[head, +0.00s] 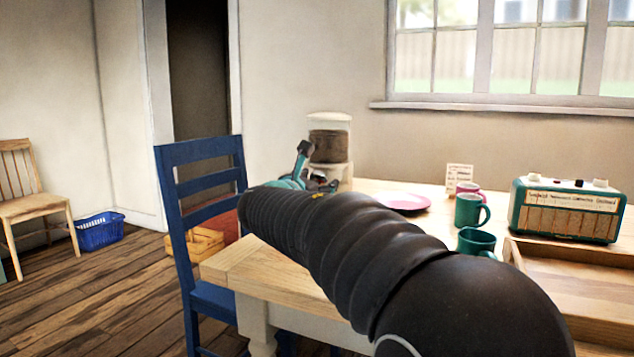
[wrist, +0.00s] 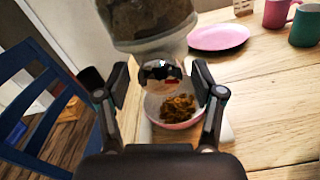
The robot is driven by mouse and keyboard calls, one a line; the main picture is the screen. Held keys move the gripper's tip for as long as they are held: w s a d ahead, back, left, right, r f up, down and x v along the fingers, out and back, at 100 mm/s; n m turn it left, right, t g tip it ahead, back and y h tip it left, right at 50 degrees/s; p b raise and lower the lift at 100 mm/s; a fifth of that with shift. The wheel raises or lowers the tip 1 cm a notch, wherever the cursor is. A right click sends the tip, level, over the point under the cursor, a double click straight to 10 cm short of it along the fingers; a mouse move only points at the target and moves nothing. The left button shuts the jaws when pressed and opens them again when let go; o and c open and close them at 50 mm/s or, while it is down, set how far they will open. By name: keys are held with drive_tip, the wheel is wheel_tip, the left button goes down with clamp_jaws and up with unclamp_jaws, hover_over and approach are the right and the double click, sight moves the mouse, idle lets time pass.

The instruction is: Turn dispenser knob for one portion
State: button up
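The dispenser (head: 329,143) stands at the far left end of the table, a clear container with brown contents on a pale base. In the wrist view its container (wrist: 150,20) fills the top. A shiny round knob (wrist: 162,76) on its front sits between my fingers. My gripper (wrist: 160,85) is open around the knob, with a small gap seeming to show on each side. It also shows in the head view (head: 318,183), in front of the dispenser. A pinkish bowl (wrist: 176,125) with brown pieces in it sits under the knob.
A pink plate (head: 403,202) lies right of the dispenser. Mugs, green (head: 471,211) and pink (head: 467,188), a small card (head: 459,174), a teal radio (head: 567,211) and a wooden tray (head: 570,290) stand farther right. A blue chair (head: 200,152) is close on the left.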

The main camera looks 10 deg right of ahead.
drive_tip(key=v, duration=1.2)
